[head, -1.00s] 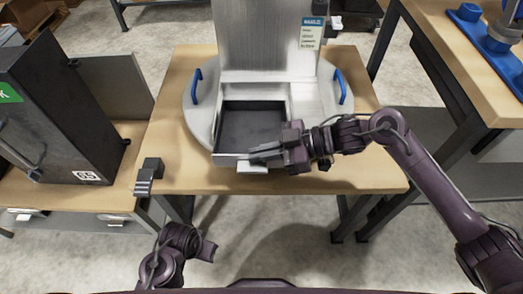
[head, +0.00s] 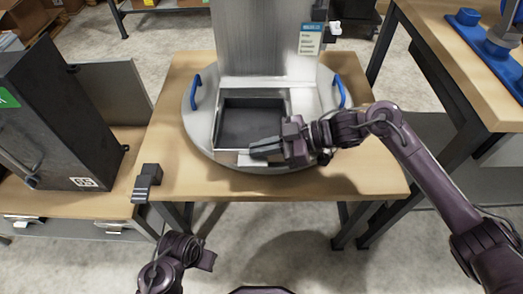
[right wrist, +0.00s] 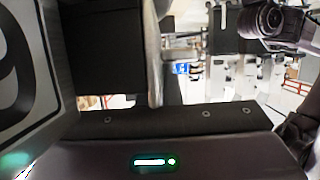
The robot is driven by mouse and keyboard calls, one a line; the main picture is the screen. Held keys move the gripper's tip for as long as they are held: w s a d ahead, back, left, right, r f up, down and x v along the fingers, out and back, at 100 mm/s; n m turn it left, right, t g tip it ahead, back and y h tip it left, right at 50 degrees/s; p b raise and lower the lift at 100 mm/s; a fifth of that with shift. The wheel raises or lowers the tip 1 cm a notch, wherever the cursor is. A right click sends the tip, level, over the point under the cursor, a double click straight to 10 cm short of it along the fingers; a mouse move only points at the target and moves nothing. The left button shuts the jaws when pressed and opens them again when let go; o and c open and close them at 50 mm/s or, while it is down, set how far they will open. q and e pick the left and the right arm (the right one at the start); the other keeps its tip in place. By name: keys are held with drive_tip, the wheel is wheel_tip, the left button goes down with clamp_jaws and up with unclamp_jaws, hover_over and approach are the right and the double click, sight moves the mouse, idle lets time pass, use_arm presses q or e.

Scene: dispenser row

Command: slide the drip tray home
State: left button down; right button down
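The drip tray (head: 253,122) is a dark, shallow square pan with a pale metal rim. It sits in the round metal base (head: 200,128) of the dispenser. Its pale front tab (head: 250,159) shows at the base's front rim. My right gripper (head: 260,150) lies across the tray's front edge from the right, against or very near it, with its fingers together. The exact contact is hidden. In the right wrist view a dark block and an upright metal edge (right wrist: 154,60) are close up. My left arm is low at the bottom left, its fingers not clear.
The wooden table (head: 300,187) is clear in front of the base. Blue handles (head: 195,92) stand on both sides of the base. A dark clamp-like block (head: 149,175) is at the table's left edge. A dark cabinet (head: 60,115) stands left; another bench (head: 460,60) is right.

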drive_tip(key=shift+w+d+b, duration=0.1)
drive_tip(key=shift+w+b, duration=0.4)
drive_tip(key=shift+w, duration=0.85)
drive_tip(key=shift+w+r, duration=0.1)
drive_tip(key=shift+r, duration=0.05)
